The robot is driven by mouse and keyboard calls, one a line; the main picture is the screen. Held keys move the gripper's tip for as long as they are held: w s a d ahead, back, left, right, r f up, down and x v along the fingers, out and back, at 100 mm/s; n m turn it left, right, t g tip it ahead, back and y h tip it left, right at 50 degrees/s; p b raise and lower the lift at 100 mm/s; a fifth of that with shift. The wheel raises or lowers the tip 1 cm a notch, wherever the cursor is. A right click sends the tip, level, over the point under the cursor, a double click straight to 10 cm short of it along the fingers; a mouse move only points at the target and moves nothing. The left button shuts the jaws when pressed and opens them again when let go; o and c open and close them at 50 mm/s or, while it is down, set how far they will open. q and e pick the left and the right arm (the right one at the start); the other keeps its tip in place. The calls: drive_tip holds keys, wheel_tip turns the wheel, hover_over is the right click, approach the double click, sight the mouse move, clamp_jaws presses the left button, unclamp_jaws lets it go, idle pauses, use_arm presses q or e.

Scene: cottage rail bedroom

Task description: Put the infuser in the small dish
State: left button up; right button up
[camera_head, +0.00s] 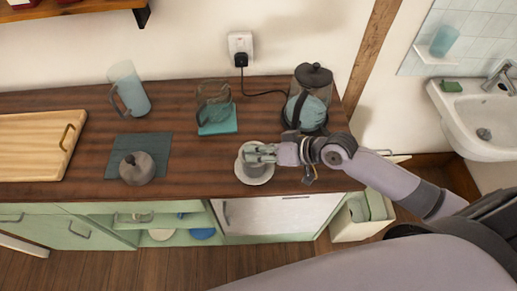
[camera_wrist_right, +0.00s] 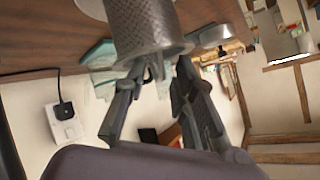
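The infuser is a grey textured metal cylinder (camera_head: 246,168), standing at or just above the small dish (camera_head: 257,182), a pale round saucer near the counter's front edge. I cannot tell whether it touches the dish. My right gripper (camera_head: 262,153) is at the infuser's upper rim. In the right wrist view the infuser (camera_wrist_right: 150,28) fills the top middle, with the right gripper's fingers (camera_wrist_right: 160,72) at its rim, one on each side of a small tab. The picture does not settle whether they grip it. A pale dish edge (camera_wrist_right: 90,8) shows behind. My left gripper is not in view.
A glass press with a black lid (camera_head: 312,95) stands behind my right gripper. A glass vessel (camera_head: 214,97) sits on a teal coaster (camera_head: 218,127). Bare counter lies between.

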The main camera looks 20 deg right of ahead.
drive_tip(key=shift+r, duration=0.15)
drive_tip(key=v, duration=1.2)
drive_tip(key=shift+b, duration=0.45)
